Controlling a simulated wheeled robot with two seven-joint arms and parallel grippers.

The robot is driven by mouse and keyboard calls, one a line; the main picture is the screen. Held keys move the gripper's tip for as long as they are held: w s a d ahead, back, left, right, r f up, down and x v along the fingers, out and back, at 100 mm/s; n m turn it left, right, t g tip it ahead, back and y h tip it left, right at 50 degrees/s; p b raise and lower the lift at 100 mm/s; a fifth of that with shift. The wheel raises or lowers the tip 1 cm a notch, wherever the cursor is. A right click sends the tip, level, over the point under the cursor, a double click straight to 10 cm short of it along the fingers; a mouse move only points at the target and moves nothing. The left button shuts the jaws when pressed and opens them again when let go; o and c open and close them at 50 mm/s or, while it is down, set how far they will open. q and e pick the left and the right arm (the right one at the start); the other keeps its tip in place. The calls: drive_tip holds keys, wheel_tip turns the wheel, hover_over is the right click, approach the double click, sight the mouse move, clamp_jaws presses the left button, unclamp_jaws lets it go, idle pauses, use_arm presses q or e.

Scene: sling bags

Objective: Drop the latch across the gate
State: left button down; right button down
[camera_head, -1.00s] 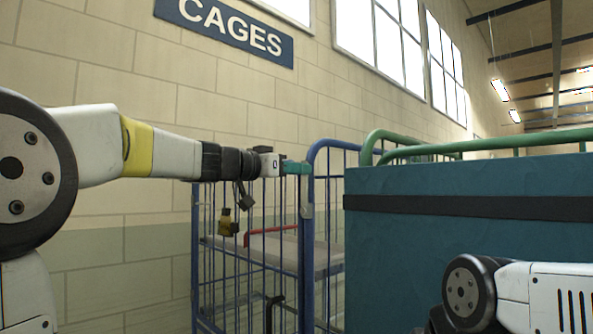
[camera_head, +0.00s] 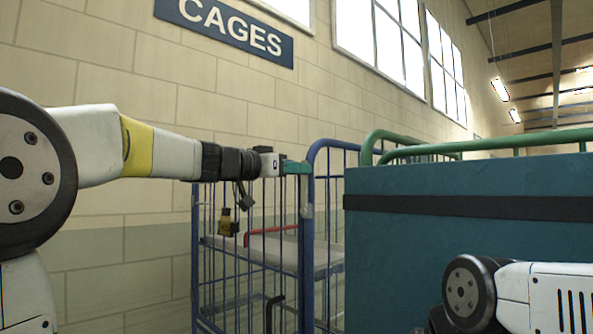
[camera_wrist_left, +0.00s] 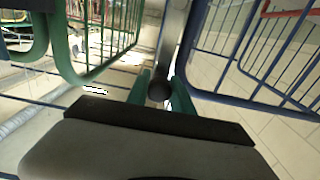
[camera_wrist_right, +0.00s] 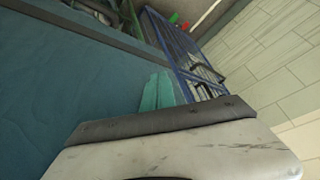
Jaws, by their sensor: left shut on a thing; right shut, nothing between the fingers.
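The blue barred cage gate (camera_head: 250,255) stands in the middle of the head view, beside the wall. My left gripper (camera_head: 297,167) is level at the top of its blue corner post. In the left wrist view its teal fingers (camera_wrist_left: 160,92) are shut on a dark round knob (camera_wrist_left: 158,90) by a grey upright bar. I cannot tell for sure that this knob is the latch's handle. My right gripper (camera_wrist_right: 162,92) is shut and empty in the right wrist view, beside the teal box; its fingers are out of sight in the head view.
A large teal box (camera_head: 460,255) with a dark band fills the right. Green rails (camera_head: 480,142) rise behind it. A red bar (camera_head: 270,235) and a pale shelf (camera_head: 325,254) are in the blue cage. A block wall (camera_head: 110,250) stands at the left.

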sight(280, 210)
use_arm(q)
drive_tip(key=w+a+f+n, duration=0.1)
drive_tip(key=w+a+n, duration=0.1)
drive_tip(key=n, duration=0.1)
drive_tip(key=w+a+f+n, duration=0.1)
drive_tip(key=n, duration=0.2)
drive_tip(key=w+a+f+n, duration=0.1)
drive_tip(key=w+a+n, duration=0.1)
drive_tip(key=n, duration=0.1)
drive_tip(key=shift+w+a+f+n, duration=0.3)
drive_tip(key=shift+f+n, duration=0.05)
drive_tip(key=shift+n, duration=0.05)
drive_tip(key=shift+w+a+f+n, duration=0.3)
drive_tip(key=shift+f+n, duration=0.3)
drive_tip(key=shift+n, duration=0.3)
drive_tip(key=n, duration=0.1)
drive_tip(key=f, duration=0.1)
drive_tip(key=f+n, duration=0.1)
drive_tip(key=shift+w+a+f+n, duration=0.1)
drive_tip(key=shift+w+a+n, duration=0.2)
drive_tip(key=shift+w+a, duration=0.05)
drive_tip(key=shift+w+a+f+n, duration=0.1)
drive_tip(key=shift+f+n, duration=0.75)
drive_tip(key=shift+n, duration=0.15)
drive_tip(key=shift+w+a+f+n, duration=0.1)
drive_tip(key=shift+f+n, duration=0.7)
drive_tip(key=shift+n, duration=0.2)
drive_tip(key=shift+f, duration=0.1)
